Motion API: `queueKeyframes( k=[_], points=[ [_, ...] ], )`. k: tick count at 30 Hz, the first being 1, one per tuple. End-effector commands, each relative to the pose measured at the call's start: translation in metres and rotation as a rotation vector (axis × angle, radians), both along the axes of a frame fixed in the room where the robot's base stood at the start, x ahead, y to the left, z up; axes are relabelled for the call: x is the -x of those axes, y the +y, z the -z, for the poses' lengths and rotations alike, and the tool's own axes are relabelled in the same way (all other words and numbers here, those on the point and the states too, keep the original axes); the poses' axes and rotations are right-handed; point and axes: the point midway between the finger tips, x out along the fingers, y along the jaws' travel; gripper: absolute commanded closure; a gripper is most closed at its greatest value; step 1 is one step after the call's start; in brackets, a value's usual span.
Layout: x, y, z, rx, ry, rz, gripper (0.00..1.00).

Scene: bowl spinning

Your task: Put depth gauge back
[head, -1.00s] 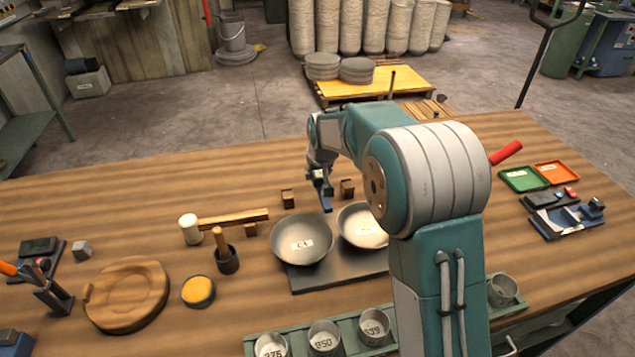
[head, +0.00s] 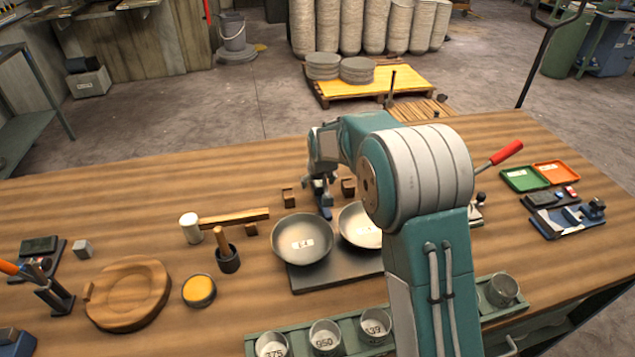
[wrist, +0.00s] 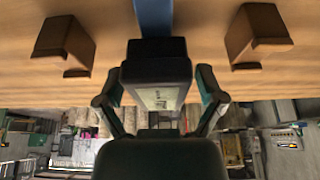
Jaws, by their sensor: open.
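The depth gauge, a dark block with a blue bar, shows in the wrist view (wrist: 155,60). Its blue part shows in the head view (head: 325,212), just behind the two bowls. My gripper (wrist: 158,84) is open, with one finger on each side of the dark block; whether either touches it I cannot tell. My gripper also shows in the head view (head: 322,192), low over the table. Two small wooden blocks, a left one (head: 288,198) and a right one (head: 348,187), stand either side of the gauge. Whether the gauge rests on anything is unclear.
A left metal bowl (head: 302,255) and a right one (head: 352,236) sit on a dark plate (head: 335,280) in front of my gripper. A mallet (head: 232,218) lies to the left. Cups stand in a green rack (head: 298,338) at the front. The table behind is clear.

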Motion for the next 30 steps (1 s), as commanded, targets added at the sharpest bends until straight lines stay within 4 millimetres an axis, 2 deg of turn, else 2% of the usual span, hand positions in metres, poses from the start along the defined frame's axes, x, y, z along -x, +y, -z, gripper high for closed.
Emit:
queueKeyframes(
  k=[7,21,24,30],
  points=[
    [0.002,0.000,-0.009,0.000,-0.001,0.000,0.12],
    [0.037,-0.007,-0.093,0.000,-0.002,0.000,0.12],
    [0.042,-0.008,-0.105,0.000,-0.001,0.000,0.12],
    [0.045,-0.009,-0.113,0.000,0.000,0.000,0.12]
  ],
)
